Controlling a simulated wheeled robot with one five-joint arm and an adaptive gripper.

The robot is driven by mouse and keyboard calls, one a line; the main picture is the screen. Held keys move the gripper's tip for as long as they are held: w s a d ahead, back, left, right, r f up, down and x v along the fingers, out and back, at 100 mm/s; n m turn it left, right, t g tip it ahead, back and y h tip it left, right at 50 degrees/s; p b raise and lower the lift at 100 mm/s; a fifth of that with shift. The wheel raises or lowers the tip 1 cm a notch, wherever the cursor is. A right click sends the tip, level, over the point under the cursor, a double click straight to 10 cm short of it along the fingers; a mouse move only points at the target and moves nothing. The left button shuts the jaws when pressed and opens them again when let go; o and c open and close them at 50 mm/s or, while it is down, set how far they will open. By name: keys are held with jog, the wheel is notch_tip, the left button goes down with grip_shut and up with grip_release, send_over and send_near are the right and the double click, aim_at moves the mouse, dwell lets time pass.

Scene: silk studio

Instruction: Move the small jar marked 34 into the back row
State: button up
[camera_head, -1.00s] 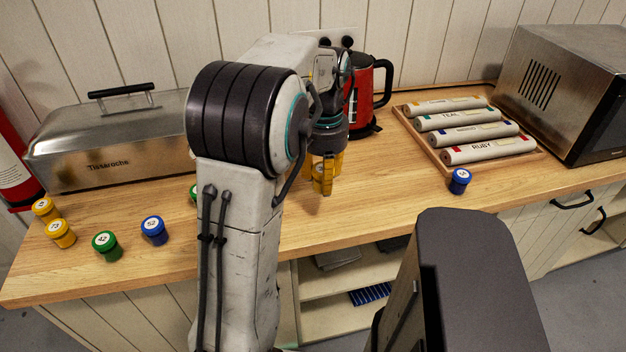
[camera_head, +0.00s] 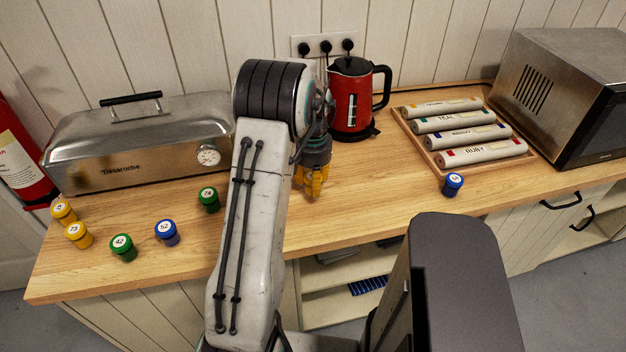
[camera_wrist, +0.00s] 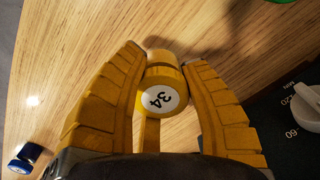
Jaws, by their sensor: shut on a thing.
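The small yellow jar marked 34 (camera_wrist: 160,98) is between the fingers of my gripper (camera_wrist: 160,75) in the wrist view, its pale numbered lid facing the camera. My gripper (camera_head: 313,182) is shut on it. In the head view the yellow fingers are over the middle of the counter, in front of the red kettle; the jar is hard to tell from them. Whether it touches the wood is unclear. Other small jars stand at left: two yellow (camera_head: 63,212) (camera_head: 78,235), green 42 (camera_head: 123,247), blue 52 (camera_head: 167,232) and green 74 (camera_head: 208,199).
A blue jar (camera_head: 453,184) stands alone at right, before a wooden tray (camera_head: 437,160) of labelled rolls. A steel box (camera_head: 140,145), kettle (camera_head: 352,95) and microwave (camera_head: 560,95) line the back. A dark panel with a pale knob (camera_wrist: 303,103) is close at right in the wrist view.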

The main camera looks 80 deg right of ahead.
jog(key=shift+f+p, duration=0.6)
jog(key=shift+f, duration=0.15)
jog(key=shift+f, duration=0.1)
jog(key=shift+f, duration=0.1)
jog(key=o, duration=1.1)
jog(key=shift+o, duration=0.2)
